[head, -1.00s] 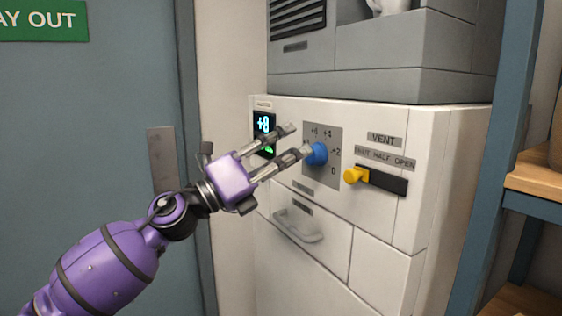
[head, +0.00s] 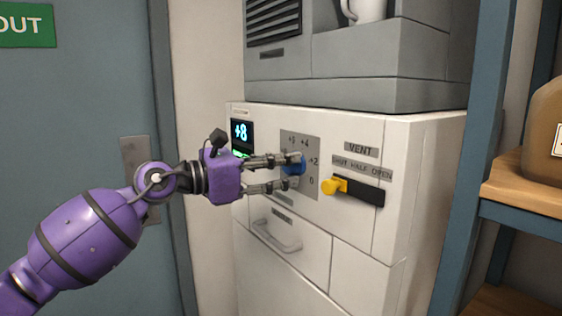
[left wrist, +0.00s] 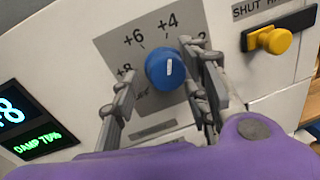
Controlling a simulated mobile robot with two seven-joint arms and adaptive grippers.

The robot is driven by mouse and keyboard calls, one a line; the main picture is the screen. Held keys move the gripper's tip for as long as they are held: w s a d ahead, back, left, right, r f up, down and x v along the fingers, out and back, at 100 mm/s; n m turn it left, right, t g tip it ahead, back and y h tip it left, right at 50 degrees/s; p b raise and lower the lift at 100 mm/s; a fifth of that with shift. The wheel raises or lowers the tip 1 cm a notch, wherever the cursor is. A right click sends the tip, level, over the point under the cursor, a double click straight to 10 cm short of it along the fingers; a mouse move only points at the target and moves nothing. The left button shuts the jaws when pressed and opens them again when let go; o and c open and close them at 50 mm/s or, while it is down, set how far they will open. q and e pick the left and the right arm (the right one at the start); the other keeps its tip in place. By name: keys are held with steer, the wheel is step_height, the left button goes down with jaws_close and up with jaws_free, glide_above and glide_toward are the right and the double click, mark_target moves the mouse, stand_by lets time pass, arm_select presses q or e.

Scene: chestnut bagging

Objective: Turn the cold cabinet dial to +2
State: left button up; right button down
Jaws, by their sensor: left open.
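The blue dial (head: 292,169) sits on a grey plate (head: 313,182) on the white cold cabinet (head: 405,165). The plate is marked +8, +6, +4, +2 and 0. My left gripper (head: 294,172) is open at the dial, one finger above and one below it in the head view. In the left wrist view the dial (left wrist: 163,73) lies between the two open fingers (left wrist: 158,66); I cannot tell if they touch it. The display (head: 241,133) reads +8. My right gripper is not in view.
A yellow vent lever (head: 332,186) sticks out close to the right of the dial. A drawer handle (head: 275,236) juts out below. A grey unit (head: 400,55) stands on the cabinet, and a wooden shelf (head: 515,190) is at the right.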

arm_select(q)
steer(key=shift+w+d, duration=0.1)
steer(key=shift+d, duration=0.15)
steer(key=c, duration=1)
